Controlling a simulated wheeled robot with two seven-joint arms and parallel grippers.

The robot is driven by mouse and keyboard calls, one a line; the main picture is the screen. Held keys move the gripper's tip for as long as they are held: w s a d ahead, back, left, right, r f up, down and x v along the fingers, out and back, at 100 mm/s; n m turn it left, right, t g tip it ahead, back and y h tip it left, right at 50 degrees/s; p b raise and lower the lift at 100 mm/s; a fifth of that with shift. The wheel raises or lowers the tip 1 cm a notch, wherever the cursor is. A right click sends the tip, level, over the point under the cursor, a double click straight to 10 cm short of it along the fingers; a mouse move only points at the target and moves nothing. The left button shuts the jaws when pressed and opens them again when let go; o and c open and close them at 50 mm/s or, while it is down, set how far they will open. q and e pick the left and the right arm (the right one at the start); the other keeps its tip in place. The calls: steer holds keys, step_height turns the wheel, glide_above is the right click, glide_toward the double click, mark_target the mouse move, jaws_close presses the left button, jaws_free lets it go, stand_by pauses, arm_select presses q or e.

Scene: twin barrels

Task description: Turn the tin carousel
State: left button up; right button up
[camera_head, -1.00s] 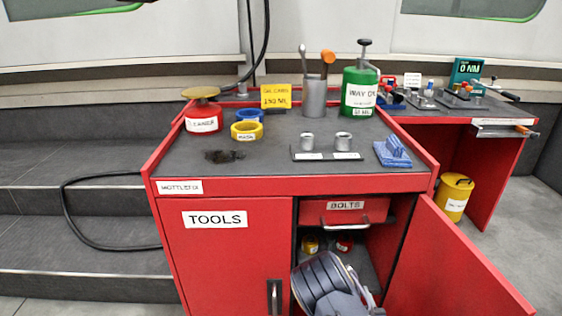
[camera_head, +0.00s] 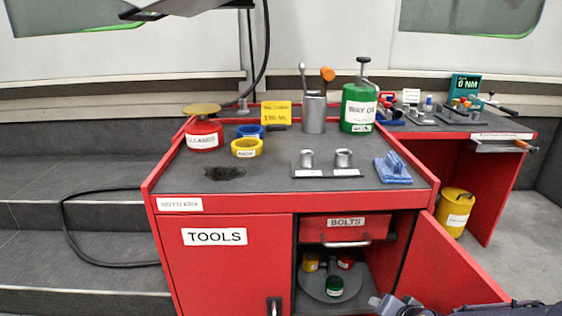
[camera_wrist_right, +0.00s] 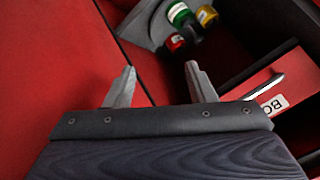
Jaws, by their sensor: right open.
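The tin carousel (camera_head: 314,284) is a round grey turntable on the floor of the open right compartment under the bench top. A yellow tin (camera_head: 311,262) is at its back left, a red tin (camera_head: 346,263) at its back right and a green tin (camera_head: 334,286) at the front. In the right wrist view the carousel (camera_wrist_right: 146,27) is at the top, beyond the fingertips. My right gripper (camera_wrist_right: 161,86) is open with nothing between its fingers, apart from the tins. In the head view, part of my right arm shows at the bottom edge. My left gripper is not in view.
The open red door (camera_head: 445,265) bounds the compartment on the right. The bolts drawer (camera_head: 345,228) with its bar handle sits above the carousel. The shut tools door (camera_head: 220,265) is on the left. The bench top holds several cans, rings and blocks.

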steer(key=s+a+r+n+g+y, duration=0.25)
steer(key=s+r, duration=0.25)
steer(key=s, duration=0.6)
steer(key=s+a+r+n+g+y, duration=0.1)
steer(key=s+r+n, duration=0.25)
steer(key=s, duration=0.75)
step_height(320, 180, up, 34)
steer(key=p, duration=3.3)
steer(key=shift+a+m, duration=0.2)
steer(key=shift+m, duration=0.1)
